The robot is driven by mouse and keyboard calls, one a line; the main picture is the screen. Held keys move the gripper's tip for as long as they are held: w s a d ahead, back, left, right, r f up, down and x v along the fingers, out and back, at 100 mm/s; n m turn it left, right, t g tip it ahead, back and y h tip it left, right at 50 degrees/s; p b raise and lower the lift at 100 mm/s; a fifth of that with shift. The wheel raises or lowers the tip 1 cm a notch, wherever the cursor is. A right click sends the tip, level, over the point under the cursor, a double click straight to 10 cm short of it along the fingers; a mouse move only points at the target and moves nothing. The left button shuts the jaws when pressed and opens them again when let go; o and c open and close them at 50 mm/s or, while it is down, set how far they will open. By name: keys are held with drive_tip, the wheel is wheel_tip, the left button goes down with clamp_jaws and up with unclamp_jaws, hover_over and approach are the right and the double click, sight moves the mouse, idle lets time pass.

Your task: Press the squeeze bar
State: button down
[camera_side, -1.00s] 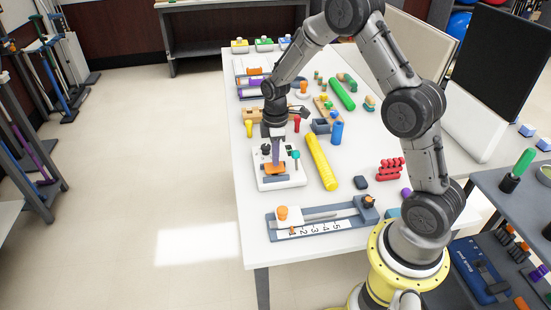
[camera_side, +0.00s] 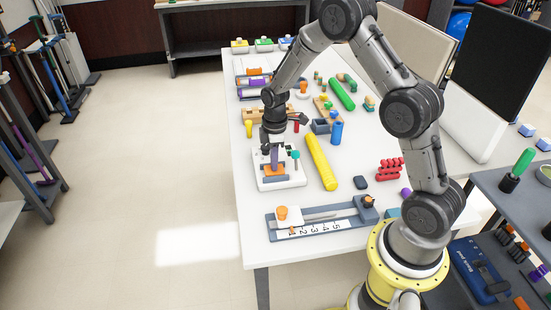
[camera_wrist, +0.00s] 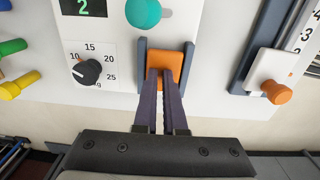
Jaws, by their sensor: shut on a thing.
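The squeeze bar is an orange block (camera_wrist: 165,57) between two grey-blue side rails on a white panel, upper middle of the wrist view. In the side view, the orange bar (camera_side: 281,170) sits low on the white device (camera_side: 295,182) near the table's left edge. My gripper (camera_wrist: 159,72) has its dark purple fingers close together, with tips over the lower part of the bar. It is shut on the bar, and the fingertips hide part of it. In the side view my gripper (camera_side: 274,167) reaches down to the bar from above.
The device carries a green display (camera_wrist: 84,7) reading 2, a black dial (camera_wrist: 87,72) and a teal knob (camera_wrist: 143,13). A yellow cylinder (camera_side: 321,162) lies right of it. A slider board with an orange knob (camera_side: 282,212) is in front. Bare floor is to the left.

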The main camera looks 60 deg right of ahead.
drive_tip(key=shift+s+a+f, duration=0.2)
drive_tip(key=shift+s+f, duration=0.25)
drive_tip(key=shift+f, duration=0.3)
wheel_tip(320, 180, up, 16)
drive_tip(key=shift+w+d+f, duration=0.2)
drive_tip(key=shift+w, duration=0.25)
